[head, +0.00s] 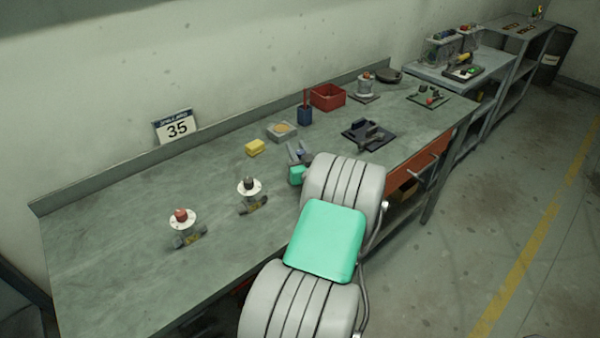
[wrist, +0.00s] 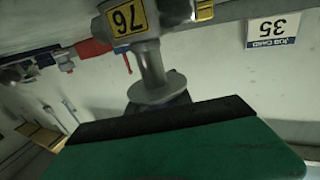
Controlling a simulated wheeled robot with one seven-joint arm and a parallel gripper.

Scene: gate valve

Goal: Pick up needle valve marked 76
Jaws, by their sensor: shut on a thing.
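The needle valve marked 76 (wrist: 150,58) shows in the wrist view, which is upside down. It has a grey body, a yellow tag reading 76, a stem and a round disc. My gripper (wrist: 162,106), green with a dark pad, is shut on its dark knob end just beyond the disc; the pad partly hides the knob. In the head view my gripper (head: 297,172) is over the table, partly hidden by my arm. Two other valves stand to its left, one with a red knob (head: 183,217) and one with a dark knob (head: 249,187). I cannot tell whether the held valve touches the table.
The workbench (head: 110,220) carries a yellow block (head: 255,147), a grey dish (head: 282,131), a blue cup (head: 305,115), a red bin (head: 328,97) and a dark fixture (head: 368,135). A sign reading 35 (head: 176,127) stands by the wall. The bench's left end is clear.

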